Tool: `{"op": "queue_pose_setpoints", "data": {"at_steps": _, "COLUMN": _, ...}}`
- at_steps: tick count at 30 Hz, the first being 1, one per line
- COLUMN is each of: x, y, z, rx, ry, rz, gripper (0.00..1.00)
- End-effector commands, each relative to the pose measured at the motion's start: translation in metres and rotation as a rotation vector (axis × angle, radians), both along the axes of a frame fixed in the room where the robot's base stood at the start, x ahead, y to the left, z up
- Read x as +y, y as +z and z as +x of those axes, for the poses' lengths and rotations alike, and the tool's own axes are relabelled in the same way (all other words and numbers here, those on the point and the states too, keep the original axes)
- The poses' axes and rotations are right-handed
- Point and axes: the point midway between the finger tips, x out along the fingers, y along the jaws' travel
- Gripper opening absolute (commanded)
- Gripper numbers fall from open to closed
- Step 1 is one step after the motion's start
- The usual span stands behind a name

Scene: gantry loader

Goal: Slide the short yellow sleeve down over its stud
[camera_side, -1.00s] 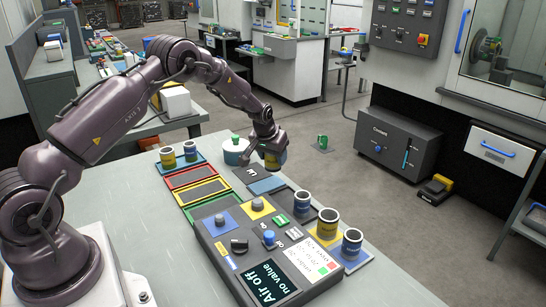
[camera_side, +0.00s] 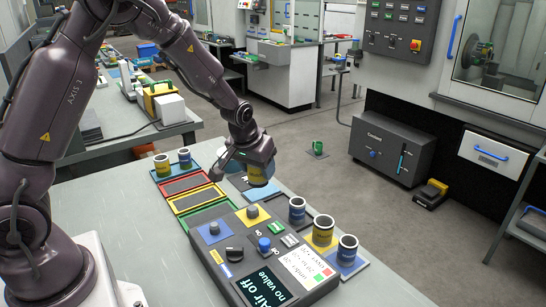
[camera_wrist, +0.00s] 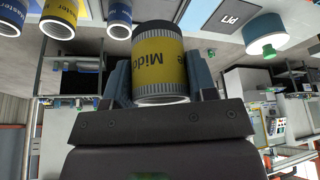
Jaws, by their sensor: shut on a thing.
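My gripper (camera_side: 258,158) is shut on a yellow sleeve (camera_wrist: 160,65) with dark ends and the letters "Midd" on it, upside down in the wrist view. In the side view the held sleeve (camera_side: 257,173) hangs in the air, slightly tilted, behind the control panel. A grey stud stands on a yellow plate (camera_side: 263,217) at the panel's back edge, below and in front of the sleeve, apart from it. Another grey stud stands on a blue plate (camera_side: 207,239) to its left. The inside of the held sleeve is hidden.
Blue sleeves (camera_side: 297,210) (camera_side: 347,248) and a yellow sleeve (camera_side: 322,231) stand right of the panel. A yellow sleeve (camera_side: 162,166) and a blue sleeve (camera_side: 184,159) stand on a blue tray at back left. The panel screen (camera_side: 264,290) reads "Air off, no value".

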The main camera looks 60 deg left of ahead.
Motion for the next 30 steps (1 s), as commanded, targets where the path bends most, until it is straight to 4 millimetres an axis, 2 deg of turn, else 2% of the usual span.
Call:
{"op": "queue_pose_setpoints", "data": {"at_steps": 3, "x": 0.002, "y": -0.007, "z": -0.016, "rx": -0.001, "ry": 0.028, "rz": 0.001, "gripper": 0.19}}
{"op": "queue_pose_setpoints", "data": {"at_steps": 6, "x": 0.001, "y": -0.013, "z": -0.02, "rx": 0.0, "ry": 0.042, "rz": 0.001, "gripper": 0.19}}
{"op": "queue_pose_setpoints", "data": {"at_steps": 11, "x": 0.002, "y": -0.02, "z": -0.018, "rx": 0.001, "ry": 0.049, "rz": 0.001, "gripper": 0.19}}
{"op": "queue_pose_setpoints", "data": {"at_steps": 30, "x": 0.002, "y": -0.079, "z": -0.018, "rx": -0.001, "ry": 0.048, "rz": 0.001, "gripper": 0.19}}
